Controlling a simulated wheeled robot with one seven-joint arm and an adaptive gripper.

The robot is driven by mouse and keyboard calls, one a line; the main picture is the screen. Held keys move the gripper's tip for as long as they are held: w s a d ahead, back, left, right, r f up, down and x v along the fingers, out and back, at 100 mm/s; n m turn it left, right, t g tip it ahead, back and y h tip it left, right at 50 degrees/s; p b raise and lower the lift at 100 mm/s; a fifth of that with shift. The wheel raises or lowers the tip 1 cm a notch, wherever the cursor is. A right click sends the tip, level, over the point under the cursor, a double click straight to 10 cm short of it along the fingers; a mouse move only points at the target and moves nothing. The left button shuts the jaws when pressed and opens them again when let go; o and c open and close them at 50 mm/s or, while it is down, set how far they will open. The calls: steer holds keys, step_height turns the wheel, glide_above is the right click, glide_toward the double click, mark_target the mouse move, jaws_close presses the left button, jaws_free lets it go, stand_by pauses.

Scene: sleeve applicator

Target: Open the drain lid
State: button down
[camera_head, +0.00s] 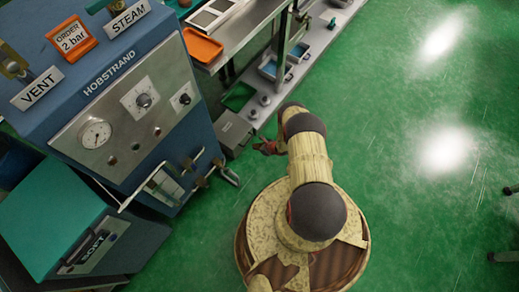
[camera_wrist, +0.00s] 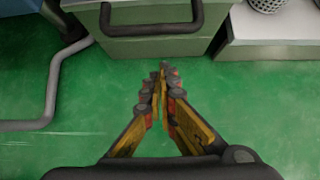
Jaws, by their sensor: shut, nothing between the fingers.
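A low grey-green box (camera_head: 232,130), apparently the drain box, stands on the floor at the right foot of the blue machine. I take its top to be the drain lid, and it looks shut. In the wrist view the box (camera_wrist: 150,48) is at the top, with a dark bar handle (camera_wrist: 150,29) across it. My gripper (camera_head: 265,147) is just right of the box in the head view. In the wrist view my gripper (camera_wrist: 164,72) is shut and empty, its tips short of the handle over green floor. No contact with the box is clear.
The blue machine (camera_head: 125,85) with gauge and knobs is left. Pipes and valves (camera_head: 205,172) stick out below it, and a grey pipe (camera_wrist: 52,95) bends at left in the wrist view. A bench (camera_head: 330,30) is behind.

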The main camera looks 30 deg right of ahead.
steer(key=shift+w+a+r+b, duration=0.2)
steer(key=shift+w+r, duration=0.25)
steer(key=shift+r, duration=0.25)
steer(key=shift+w+a+r+b, duration=0.15)
steer(key=shift+w+r, duration=0.3)
steer(key=shift+r, duration=0.2)
